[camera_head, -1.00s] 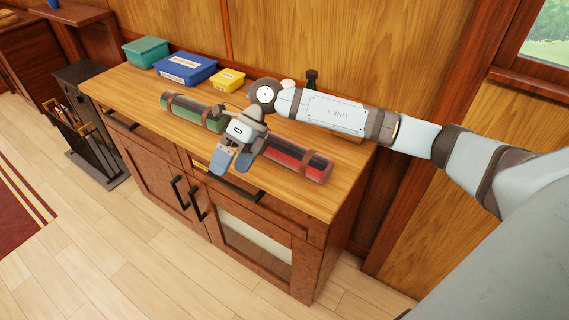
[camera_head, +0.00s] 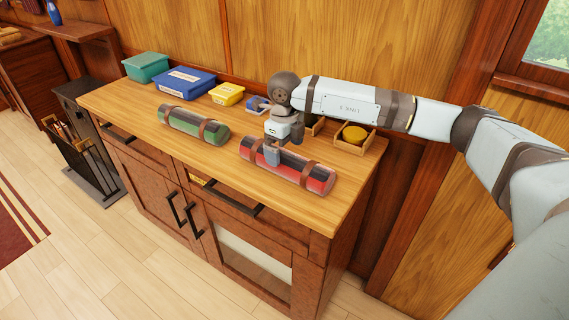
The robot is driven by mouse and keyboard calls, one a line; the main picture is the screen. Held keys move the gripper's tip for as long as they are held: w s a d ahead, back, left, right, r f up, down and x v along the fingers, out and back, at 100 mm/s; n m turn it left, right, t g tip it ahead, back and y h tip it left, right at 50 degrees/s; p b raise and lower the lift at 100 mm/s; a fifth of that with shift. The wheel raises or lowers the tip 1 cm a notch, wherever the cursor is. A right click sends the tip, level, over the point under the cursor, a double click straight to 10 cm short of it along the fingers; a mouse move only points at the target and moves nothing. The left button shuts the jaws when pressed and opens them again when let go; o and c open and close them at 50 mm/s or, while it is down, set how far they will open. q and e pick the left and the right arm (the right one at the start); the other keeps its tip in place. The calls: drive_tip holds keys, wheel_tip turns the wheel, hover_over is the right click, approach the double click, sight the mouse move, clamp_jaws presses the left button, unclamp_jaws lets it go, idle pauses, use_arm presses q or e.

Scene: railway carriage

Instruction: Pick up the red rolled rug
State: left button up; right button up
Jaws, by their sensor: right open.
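The red rolled rug (camera_head: 300,172) lies on the wooden cabinet top, toward its right front, with brown straps around it. My right gripper (camera_head: 272,156) points down over the left part of the red roll. Its near finger overlaps the roll in the picture; whether it touches cannot be told. The gripper is open, and its far finger is mostly hidden. A green rolled rug (camera_head: 194,124) with similar straps lies to the left of the red one. My left gripper is not in view.
A teal box (camera_head: 146,67), a blue box (camera_head: 184,82) and a yellow box (camera_head: 227,94) stand along the back of the cabinet top (camera_head: 240,196). A small wooden tray (camera_head: 351,148) with a yellow item stands behind the red roll. The cabinet's front strip is clear.

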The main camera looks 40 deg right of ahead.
sight(284, 163)
drive_tip(key=shift+s+a+f, duration=0.15)
drive_tip(key=shift+f, duration=2.55)
drive_tip(key=c, duration=1.2)
drive_tip(key=shift+r, duration=0.15)
